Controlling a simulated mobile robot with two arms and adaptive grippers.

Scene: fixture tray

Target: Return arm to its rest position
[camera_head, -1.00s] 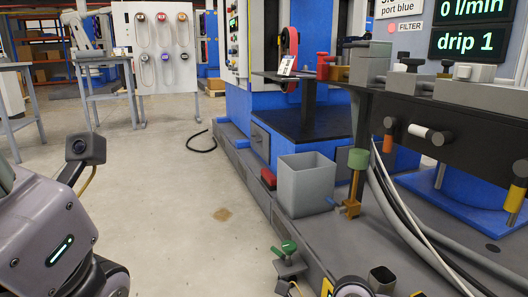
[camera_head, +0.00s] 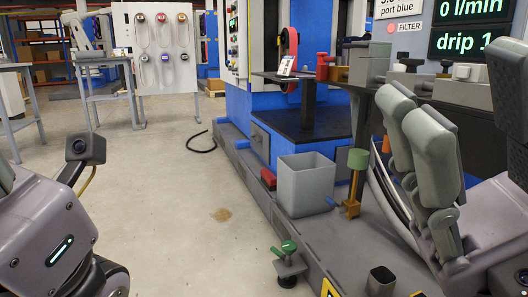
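My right gripper (camera_head: 455,90) is raised at the right of the head view. Two grey padded fingers stand side by side, and a darker finger stands across from them, cut by the right edge. There is a gap between them with nothing held in it, so the gripper looks open. It hides part of the dark rack behind it. My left arm (camera_head: 55,235) shows at the lower left with a green light on its link.
A grey open bin (camera_head: 305,185) stands on the grey ledge, beside a green-topped brass fitting (camera_head: 356,178). A green-handled valve (camera_head: 287,262) and a small square cup (camera_head: 381,281) are nearer. Grey hoses run behind the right gripper.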

